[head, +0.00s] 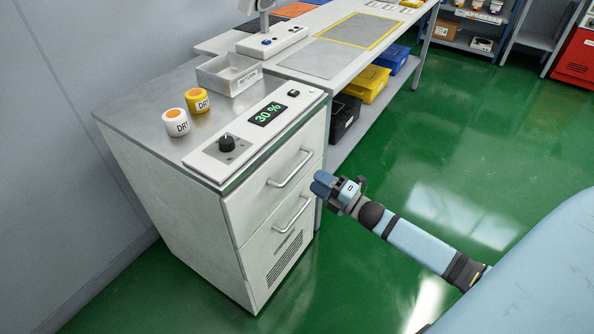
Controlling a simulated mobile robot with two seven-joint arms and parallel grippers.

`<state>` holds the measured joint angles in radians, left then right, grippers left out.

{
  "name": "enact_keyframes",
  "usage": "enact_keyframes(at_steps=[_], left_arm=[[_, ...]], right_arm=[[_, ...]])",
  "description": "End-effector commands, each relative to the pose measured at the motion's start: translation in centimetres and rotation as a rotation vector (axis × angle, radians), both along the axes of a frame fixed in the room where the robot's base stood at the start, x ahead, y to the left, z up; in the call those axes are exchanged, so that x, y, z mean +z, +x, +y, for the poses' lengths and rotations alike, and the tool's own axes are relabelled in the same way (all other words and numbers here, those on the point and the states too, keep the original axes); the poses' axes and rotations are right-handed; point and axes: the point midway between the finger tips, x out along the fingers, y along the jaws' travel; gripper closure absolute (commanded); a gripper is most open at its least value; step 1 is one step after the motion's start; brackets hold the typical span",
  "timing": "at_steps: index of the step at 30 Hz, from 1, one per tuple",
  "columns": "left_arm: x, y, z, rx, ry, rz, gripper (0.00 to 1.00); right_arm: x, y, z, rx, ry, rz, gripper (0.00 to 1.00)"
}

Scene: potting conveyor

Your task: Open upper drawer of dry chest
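The dry chest (180,215) is a pale cabinet standing at the left, with a display reading 30 % and a dark knob on its sloped top panel. Its upper drawer (262,184) looks closed, flush with the front, and has a bar handle (290,169). The lower drawer (272,232) also looks closed, with a similar handle (292,215). My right gripper (322,183) is in front of the chest, just right of the upper handle in the picture and seemingly apart from it. Its finger gap is too small to make out. My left gripper is out of view.
Two DRY-labelled jars, one white (176,123) and one yellow (198,101), and a grey tray (229,74) stand on the chest top. A workbench (308,60) adjoins behind, with bins (365,84) below. The green floor (450,150) in front is clear.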

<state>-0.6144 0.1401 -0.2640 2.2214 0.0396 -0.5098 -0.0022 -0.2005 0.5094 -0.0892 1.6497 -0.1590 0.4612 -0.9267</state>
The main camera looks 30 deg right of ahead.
Motion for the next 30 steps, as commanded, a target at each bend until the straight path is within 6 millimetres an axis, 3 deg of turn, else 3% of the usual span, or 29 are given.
enact_keyframes(at_steps=[3,10,23,28,30], left_arm=[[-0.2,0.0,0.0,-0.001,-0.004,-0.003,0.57],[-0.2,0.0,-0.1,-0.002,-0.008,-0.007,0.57],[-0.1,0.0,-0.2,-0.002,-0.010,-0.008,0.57],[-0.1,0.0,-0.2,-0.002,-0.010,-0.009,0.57],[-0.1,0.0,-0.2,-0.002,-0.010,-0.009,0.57]], right_arm=[[0.5,2.5,1.0,0.000,0.001,-0.002,0.61],[1.1,5.5,2.3,0.000,0.002,0.000,0.61],[1.3,6.5,2.7,-0.001,0.002,0.002,0.61],[1.3,6.5,2.7,-0.001,0.002,0.002,0.96],[1.3,6.5,2.7,-0.001,0.002,0.002,1.00]])
